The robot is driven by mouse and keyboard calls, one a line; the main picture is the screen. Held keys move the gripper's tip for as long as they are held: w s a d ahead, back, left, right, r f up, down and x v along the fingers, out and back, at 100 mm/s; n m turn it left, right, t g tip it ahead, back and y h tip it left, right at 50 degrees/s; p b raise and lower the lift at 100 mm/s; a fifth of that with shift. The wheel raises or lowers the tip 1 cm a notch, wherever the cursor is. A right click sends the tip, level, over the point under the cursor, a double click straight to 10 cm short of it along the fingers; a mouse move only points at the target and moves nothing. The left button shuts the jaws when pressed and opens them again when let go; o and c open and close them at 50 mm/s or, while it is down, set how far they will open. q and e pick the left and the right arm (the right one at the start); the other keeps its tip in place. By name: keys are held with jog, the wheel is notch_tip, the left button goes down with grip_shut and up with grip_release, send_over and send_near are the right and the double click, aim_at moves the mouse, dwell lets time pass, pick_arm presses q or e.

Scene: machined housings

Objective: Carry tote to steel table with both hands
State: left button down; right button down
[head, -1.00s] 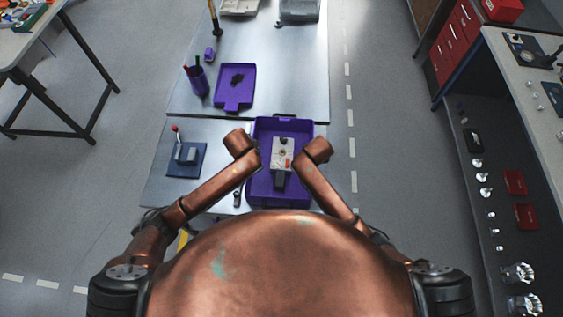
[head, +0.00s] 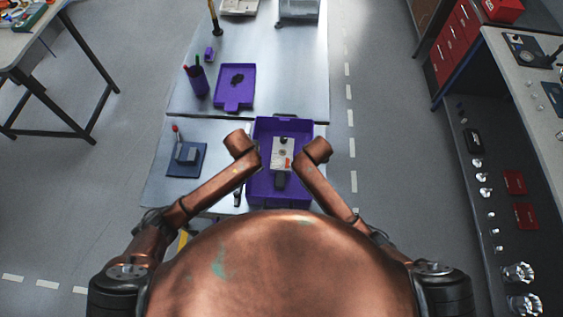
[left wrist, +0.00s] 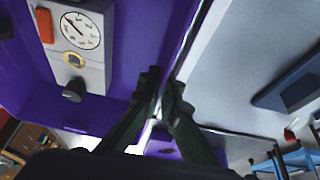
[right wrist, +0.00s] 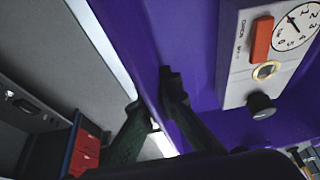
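The purple tote (head: 298,190) sits on the near steel table in the head view, below the centre, with a grey-white device (head: 281,150) inside. The device has a dial, an orange part and a black knob. In the left wrist view my left gripper (left wrist: 162,88) has its fingers close together on either side of a tote side wall (left wrist: 190,40). In the right wrist view my right gripper (right wrist: 154,92) has one finger inside the opposite wall (right wrist: 145,45) and the other outside, partly hidden by it. Both look shut on the walls.
A steel table (head: 290,60) continues ahead, with a purple tray (head: 235,75), a pen cup (head: 197,82) and bins at its far end. A blue fixture (head: 187,160) lies left of the tote. A shelf bench (head: 510,60) stands right; the floor between is clear.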

pick_arm(q)
jog(key=shift+w+r, duration=0.1)
jog(key=shift+r, duration=0.1)
pick_arm(e)
jog(key=shift+r, duration=0.25)
